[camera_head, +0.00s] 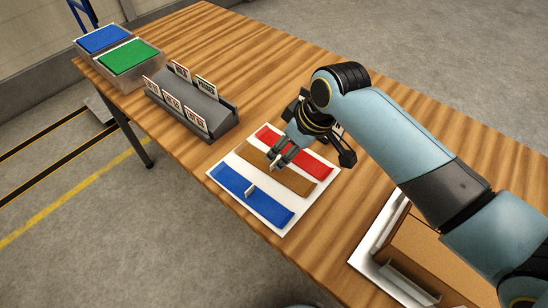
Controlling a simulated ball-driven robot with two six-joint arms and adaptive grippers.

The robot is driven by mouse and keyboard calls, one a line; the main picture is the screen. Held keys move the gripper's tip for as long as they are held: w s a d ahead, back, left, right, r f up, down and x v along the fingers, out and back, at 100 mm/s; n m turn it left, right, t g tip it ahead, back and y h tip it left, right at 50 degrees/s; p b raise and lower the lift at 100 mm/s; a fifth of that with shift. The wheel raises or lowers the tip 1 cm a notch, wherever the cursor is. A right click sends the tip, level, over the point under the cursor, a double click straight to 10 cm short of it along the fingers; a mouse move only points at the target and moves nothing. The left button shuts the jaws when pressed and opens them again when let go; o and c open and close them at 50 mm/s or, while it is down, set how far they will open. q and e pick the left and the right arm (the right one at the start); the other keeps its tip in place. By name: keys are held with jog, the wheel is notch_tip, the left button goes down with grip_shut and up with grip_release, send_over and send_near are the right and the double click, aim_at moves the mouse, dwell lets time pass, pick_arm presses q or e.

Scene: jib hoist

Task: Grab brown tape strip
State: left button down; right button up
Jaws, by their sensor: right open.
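The brown tape strip (294,181) lies on a white board (228,188) on the wooden table, between a blue strip (268,203) and a red strip (312,160). My right gripper (277,162) reaches in from the right, with its fingertips over the middle of the brown strip, close to a small white tab there. It is open. I cannot tell whether the fingers touch the strip or tab. The gripper and wrist hide part of the brown and red strips. A small white tab (250,189) stands up on the blue strip. My left gripper is not in view.
A dark grey rack (217,122) with several upright labelled cards stands beyond the board. Blue (102,39) and green (129,56) topped bins sit at the table's far left end. A brown box (425,250) is at lower right, below my arm. The table's top middle is clear.

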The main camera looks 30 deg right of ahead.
aim_at(274, 163)
jog(key=shift+x, duration=1.25)
jog(key=shift+w+f, duration=0.15)
jog(key=shift+f, duration=0.15)
jog(key=x, duration=0.5)
jog(key=shift+b, duration=0.3)
jog(key=shift+c, duration=1.5)
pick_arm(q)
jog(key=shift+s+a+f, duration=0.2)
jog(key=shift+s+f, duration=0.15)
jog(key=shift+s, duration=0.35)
pick_arm(e)
jog(key=c, duration=0.5)
